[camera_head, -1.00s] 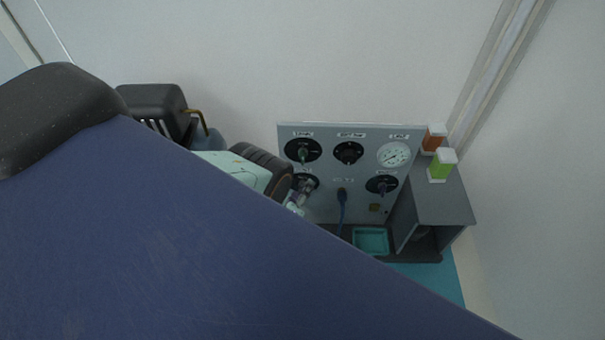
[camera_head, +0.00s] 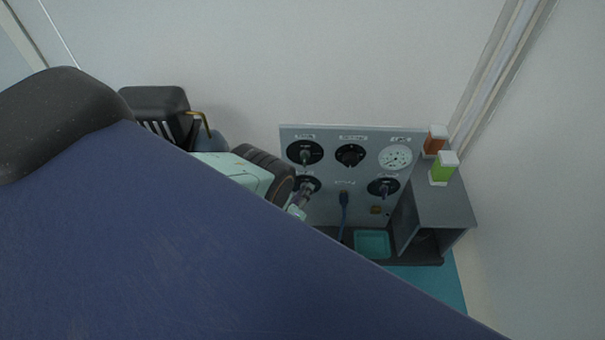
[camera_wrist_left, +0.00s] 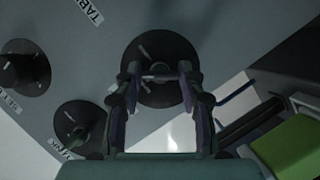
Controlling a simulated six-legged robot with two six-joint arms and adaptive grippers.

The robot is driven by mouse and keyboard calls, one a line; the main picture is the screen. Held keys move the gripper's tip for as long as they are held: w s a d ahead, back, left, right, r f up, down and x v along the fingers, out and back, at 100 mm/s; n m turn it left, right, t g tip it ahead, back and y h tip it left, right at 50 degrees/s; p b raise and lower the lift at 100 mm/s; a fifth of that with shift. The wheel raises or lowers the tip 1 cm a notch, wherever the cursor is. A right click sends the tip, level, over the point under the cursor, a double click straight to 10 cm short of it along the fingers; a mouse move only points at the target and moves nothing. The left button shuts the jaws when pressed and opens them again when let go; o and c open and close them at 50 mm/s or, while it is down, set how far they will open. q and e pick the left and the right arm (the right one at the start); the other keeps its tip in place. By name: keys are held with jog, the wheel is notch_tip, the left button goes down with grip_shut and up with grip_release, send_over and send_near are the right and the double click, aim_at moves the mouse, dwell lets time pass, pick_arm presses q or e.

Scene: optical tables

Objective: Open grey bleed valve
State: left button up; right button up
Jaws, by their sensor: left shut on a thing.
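The grey panel (camera_head: 330,208) stands against the wall with several round black valves on it. The lower-left valve (camera_head: 313,180) is partly covered by my left gripper (camera_head: 303,195). In the left wrist view, this valve is a black disc (camera_wrist_left: 155,48) with a grey bar handle (camera_wrist_left: 160,78) across it. The fingers of my left gripper (camera_wrist_left: 160,82) are shut on the handle, one at each end. The valve's label cannot be read. My right gripper is not in view.
A black knob (camera_head: 350,155), a white gauge (camera_head: 395,157) and another valve (camera_head: 383,187) are further right. A teal tray (camera_head: 371,244) lies below. Orange (camera_head: 434,143) and green (camera_head: 443,170) containers stand at right.

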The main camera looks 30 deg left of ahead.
pick_arm(q)
jog(key=m+g+y, duration=0.1)
jog(key=m, duration=0.2)
jog(key=m+g+y, duration=0.2)
jog(key=m, duration=0.2)
jog(key=shift+w+d+r+y, duration=0.15)
jog(key=shift+w+d+y, duration=0.05)
jog(key=shift+y, duration=0.1)
dwell(0.3)
jog(key=shift+m, duration=0.3)
dwell(0.3)
jog(key=o, duration=1.2)
jog(key=shift+c, duration=0.2)
jog(key=shift+g, duration=0.3)
jog(key=shift+r, duration=5)
